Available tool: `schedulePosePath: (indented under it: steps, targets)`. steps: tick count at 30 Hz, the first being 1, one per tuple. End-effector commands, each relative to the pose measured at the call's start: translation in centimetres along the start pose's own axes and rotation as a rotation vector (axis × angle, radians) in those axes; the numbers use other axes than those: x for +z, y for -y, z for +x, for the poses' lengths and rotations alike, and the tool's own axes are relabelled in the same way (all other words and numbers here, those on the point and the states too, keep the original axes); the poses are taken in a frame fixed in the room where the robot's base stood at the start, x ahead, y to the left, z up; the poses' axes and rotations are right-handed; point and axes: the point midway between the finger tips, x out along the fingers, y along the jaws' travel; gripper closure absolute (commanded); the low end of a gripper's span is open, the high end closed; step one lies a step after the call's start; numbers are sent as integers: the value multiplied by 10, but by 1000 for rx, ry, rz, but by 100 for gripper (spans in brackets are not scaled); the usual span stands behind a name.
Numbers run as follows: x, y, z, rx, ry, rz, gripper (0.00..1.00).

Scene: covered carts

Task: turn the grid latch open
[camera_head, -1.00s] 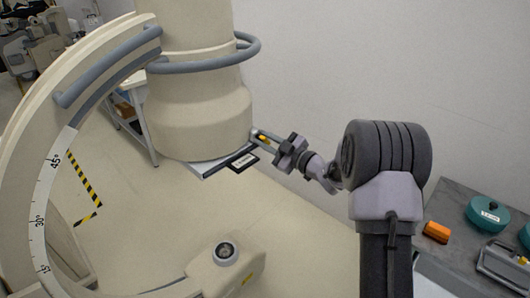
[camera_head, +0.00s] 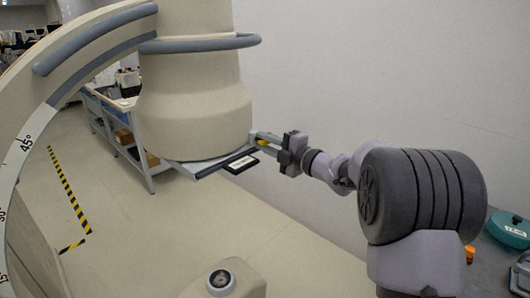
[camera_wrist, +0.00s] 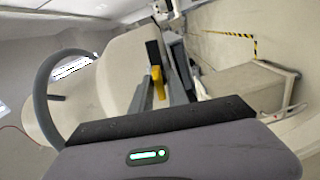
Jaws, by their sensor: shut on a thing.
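The grid latch is a small yellow lever (camera_head: 263,143) at the right side of the large beige cylindrical housing, near its lower rim. It also shows in the wrist view as a yellow piece (camera_wrist: 157,82) between my two grey fingers. My gripper (camera_head: 260,139) reaches in from the right and is shut on the latch. My fingers hide part of the lever. The grid (camera_head: 205,168) is a flat plate under the housing, with a dark front edge and a black-framed labelled handle (camera_head: 241,164).
A grey-blue ring rail (camera_head: 200,43) circles the housing above my gripper. The curved beige arm with an angle scale (camera_head: 22,150) stands at left. A shelf table (camera_head: 125,140) is behind. A teal round object (camera_head: 508,229) lies on the grey counter at right.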

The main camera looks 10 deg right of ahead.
Motion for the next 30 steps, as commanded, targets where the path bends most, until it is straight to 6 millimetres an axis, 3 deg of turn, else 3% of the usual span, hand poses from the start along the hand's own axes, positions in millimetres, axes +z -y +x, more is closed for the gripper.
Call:
schedulePosePath:
  steps: [9, 25, 26, 27, 30]
  targets:
    - [0, 2, 0, -1, -1, -105, 100]
    - [0, 1, 0, -1, -1, -125, 100]
    - [0, 1, 0, -1, -1, -125, 78]
    - [0, 1, 0, -1, -1, -125, 70]
    - [0, 1, 0, -1, -1, -125, 69]
